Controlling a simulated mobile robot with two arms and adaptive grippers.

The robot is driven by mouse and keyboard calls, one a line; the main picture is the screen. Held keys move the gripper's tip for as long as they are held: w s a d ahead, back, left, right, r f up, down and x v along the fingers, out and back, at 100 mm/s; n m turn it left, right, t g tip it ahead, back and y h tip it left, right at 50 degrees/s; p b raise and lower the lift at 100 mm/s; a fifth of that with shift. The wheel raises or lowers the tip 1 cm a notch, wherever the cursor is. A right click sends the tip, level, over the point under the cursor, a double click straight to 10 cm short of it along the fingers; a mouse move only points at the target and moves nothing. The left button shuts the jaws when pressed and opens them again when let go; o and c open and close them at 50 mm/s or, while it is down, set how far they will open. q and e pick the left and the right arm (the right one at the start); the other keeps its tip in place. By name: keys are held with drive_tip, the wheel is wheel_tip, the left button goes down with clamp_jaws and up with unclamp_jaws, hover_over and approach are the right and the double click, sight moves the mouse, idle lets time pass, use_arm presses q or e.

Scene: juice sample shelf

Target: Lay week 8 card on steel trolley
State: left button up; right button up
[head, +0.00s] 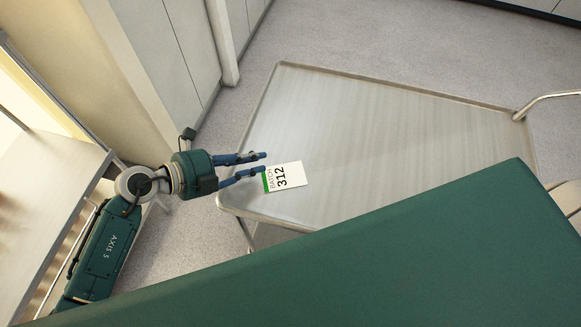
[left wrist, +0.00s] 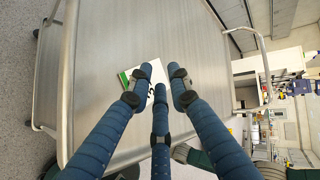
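The card (head: 284,177) is white with a green strip along one edge and reads "BATCH" and "312"; I see no "week 8" on it. It appears to lie flat on the steel trolley (head: 350,120), near the trolley's left edge. My left gripper (head: 264,162) is at the card's green edge, its blue fingers spread apart. In the left wrist view, the fingers (left wrist: 160,74) are open above the trolley top (left wrist: 105,50), and they partly hide the card (left wrist: 153,77). Whether a fingertip touches the card is unclear. My right gripper is not in view.
The trolley top is otherwise bare, with a raised rim and a metal handle (head: 545,101) at the right. A pale counter (head: 45,185) stands at the left. Grey cabinets (head: 175,45) and a white post (head: 222,45) stand behind it.

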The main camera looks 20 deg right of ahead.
use_arm(q)
wheel_tip(320, 180, up, 7)
drive_tip(key=a+p, duration=0.2)
drive_tip(key=p, duration=0.5)
drive_tip(key=shift+s+a+r, duration=0.2)
drive_tip(key=shift+s+a, duration=0.1)
drive_tip(key=shift+s, duration=0.05)
